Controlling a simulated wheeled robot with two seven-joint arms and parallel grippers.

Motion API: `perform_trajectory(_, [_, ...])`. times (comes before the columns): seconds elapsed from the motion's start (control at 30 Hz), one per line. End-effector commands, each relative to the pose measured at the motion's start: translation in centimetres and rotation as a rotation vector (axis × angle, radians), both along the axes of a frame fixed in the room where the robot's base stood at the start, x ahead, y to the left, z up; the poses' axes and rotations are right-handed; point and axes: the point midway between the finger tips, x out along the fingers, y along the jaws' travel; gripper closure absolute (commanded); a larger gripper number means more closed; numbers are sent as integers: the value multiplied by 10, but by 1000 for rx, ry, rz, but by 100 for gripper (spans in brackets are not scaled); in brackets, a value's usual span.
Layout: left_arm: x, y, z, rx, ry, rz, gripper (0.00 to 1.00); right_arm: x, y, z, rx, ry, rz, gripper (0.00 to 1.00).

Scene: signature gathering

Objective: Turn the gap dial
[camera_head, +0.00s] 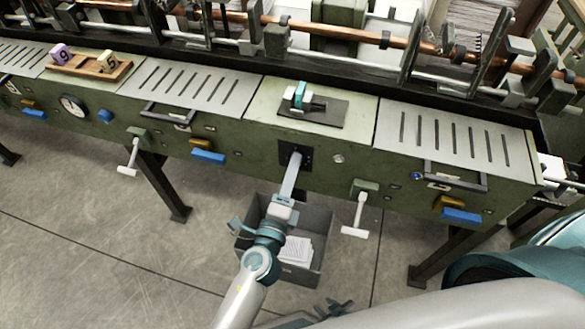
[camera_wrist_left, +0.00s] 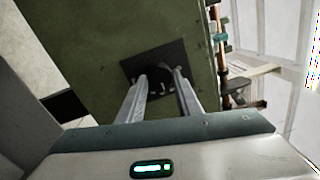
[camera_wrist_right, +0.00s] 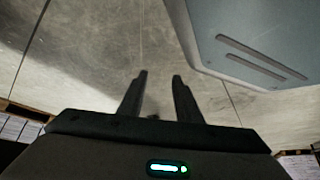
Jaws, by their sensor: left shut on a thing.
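The gap dial (camera_wrist_left: 158,86) is a dark round knob on a black square plate (camera_wrist_left: 137,66) on the green machine front. In the head view the plate (camera_head: 283,150) sits on the front panel below the teal clamp, and the knob is mostly hidden by my gripper. My left gripper (camera_head: 293,160) reaches straight to the plate. In the left wrist view its two fingers (camera_wrist_left: 161,76) are on either side of the knob and shut on it.
A grey bin (camera_head: 318,235) with paper stacks stands on the floor under my left arm. White-handled levers (camera_head: 358,215) (camera_head: 130,158) stick out either side of the dial. Blue-tipped levers (camera_head: 208,156) line the front. A wooden tray (camera_head: 100,72) with numbered blocks lies on top.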

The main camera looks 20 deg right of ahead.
Motion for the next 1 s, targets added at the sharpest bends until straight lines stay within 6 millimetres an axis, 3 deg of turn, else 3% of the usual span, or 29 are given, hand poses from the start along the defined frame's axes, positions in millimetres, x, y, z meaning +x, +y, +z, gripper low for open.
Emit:
perform_trajectory(0.6, [1, 2, -1, 459, -309, -2, 91, -55, -18, -16, -38, 136, -3, 69])
perform_trajectory(1.0, [1, 3, -3, 590, -395, -1, 91, -74, -30, -22, -59, 190, -4, 69])
